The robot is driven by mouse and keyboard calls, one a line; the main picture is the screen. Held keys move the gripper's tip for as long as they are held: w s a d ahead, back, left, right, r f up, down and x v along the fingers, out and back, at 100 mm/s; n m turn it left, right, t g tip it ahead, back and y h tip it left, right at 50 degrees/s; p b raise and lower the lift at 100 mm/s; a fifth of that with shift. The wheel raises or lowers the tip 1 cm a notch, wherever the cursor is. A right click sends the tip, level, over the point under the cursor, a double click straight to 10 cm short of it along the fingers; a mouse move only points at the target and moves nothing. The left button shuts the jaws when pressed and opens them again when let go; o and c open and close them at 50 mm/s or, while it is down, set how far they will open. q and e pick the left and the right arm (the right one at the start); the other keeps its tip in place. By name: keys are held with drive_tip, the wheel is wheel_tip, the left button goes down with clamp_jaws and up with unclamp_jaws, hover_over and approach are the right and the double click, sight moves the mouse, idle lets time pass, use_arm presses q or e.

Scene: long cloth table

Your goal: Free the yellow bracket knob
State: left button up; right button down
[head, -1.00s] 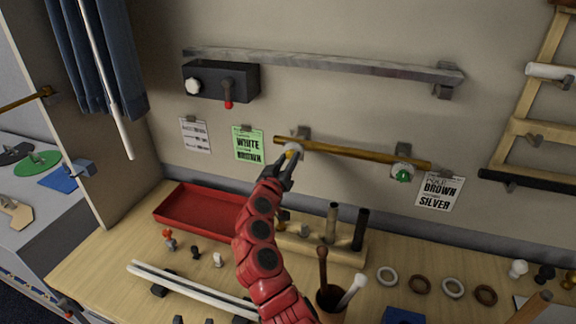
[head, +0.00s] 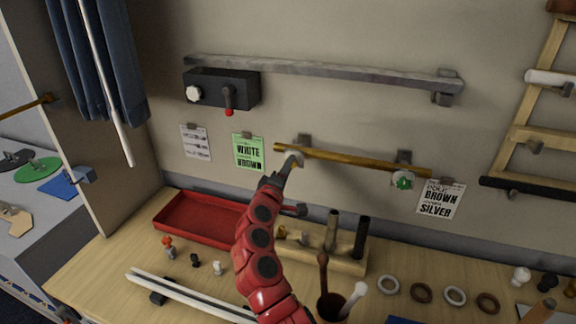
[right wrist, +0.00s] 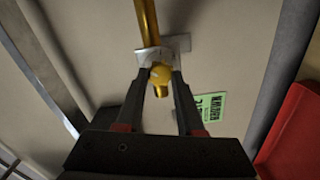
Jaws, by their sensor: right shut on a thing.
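The yellow bracket knob (right wrist: 160,74) shows in the right wrist view, at the front of the pale bracket (right wrist: 146,57) that carries the left end of a brass rod (right wrist: 147,22). My right gripper (right wrist: 158,80) has its two dark fingers on either side of the knob, shut on it. In the head view my right gripper (head: 293,164) reaches up from below to the rod's left end, and its fingers mostly hide the knob. The rod (head: 350,159) still rests across its wall brackets; the right one has a green knob (head: 403,183). My left gripper is not in view.
A green card (head: 248,152) and a white card (head: 441,199) hang on the wall near the rod. Below are a red tray (head: 205,218), a wooden block (head: 345,258) with upright rods, and several rings. A grey rail (head: 320,69) runs above.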

drive_tip(key=shift+n+p, duration=1.1)
drive_tip(key=shift+n, duration=1.3)
drive_tip(key=shift+f, duration=0.1)
drive_tip(key=c, duration=0.5)
unclamp_jaws()
